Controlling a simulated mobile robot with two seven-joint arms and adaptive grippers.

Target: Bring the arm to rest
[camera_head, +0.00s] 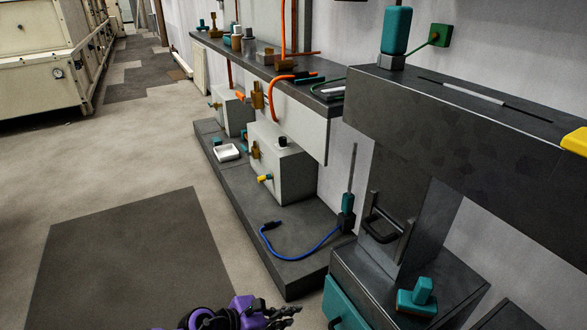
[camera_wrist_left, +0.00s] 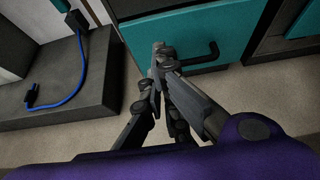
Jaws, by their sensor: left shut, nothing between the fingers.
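My left gripper (camera_head: 283,316) shows at the bottom edge of the head view, with part of my purple left arm behind it. In the left wrist view the left gripper (camera_wrist_left: 160,52) is shut, with its fingertips together and nothing between them. It is in front of a teal drawer front (camera_wrist_left: 185,38) with a black handle (camera_wrist_left: 200,58). In that picture the fingertips overlap the drawer front; I cannot tell whether they touch it. My right gripper is in neither view.
A low dark plinth (camera_head: 290,248) carries a blue cable (camera_head: 300,257), a grey box (camera_head: 285,170) and a white tray (camera_head: 227,152). A dark cabinet (camera_head: 400,260) with a teal knob piece (camera_head: 418,297) stands at right. The floor (camera_head: 130,180) at left is clear.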

